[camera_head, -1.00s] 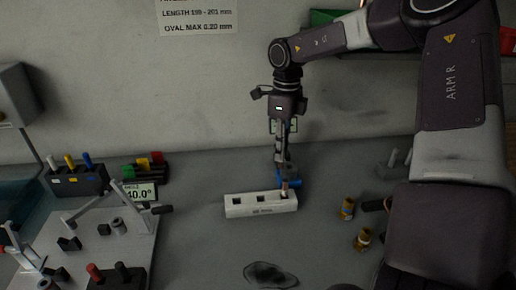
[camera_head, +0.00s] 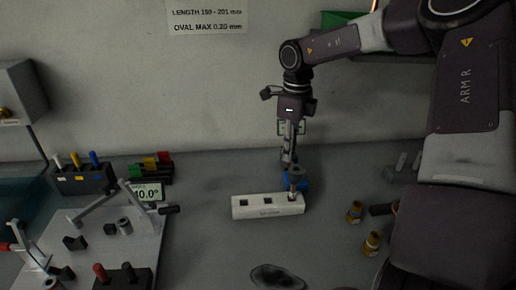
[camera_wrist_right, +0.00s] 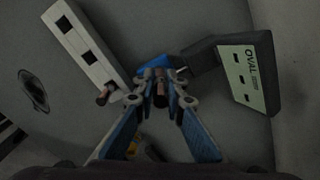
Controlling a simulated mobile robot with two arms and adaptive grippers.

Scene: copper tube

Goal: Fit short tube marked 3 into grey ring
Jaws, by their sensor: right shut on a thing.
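My right gripper (camera_wrist_right: 160,92) is shut on a short copper tube (camera_wrist_right: 161,98), held between its fingertips in the right wrist view. In the head view the right gripper (camera_head: 294,170) points down just behind the right end of the white block (camera_head: 250,213). I cannot read a 3 on either tube. A small grey ring-shaped piece (camera_head: 124,226) stands on the pale fixture plate at left; I cannot tell if it is the task's ring. My left gripper is out of view.
A blue part (camera_head: 303,181) sits close behind my fingertips. A dark gauge marked OVAL (camera_wrist_right: 262,75) is close by in the wrist view. Two brass fittings (camera_head: 354,212) (camera_head: 371,243) stand right of the block. The fixture plate (camera_head: 150,240) with clamp levers fills the left front.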

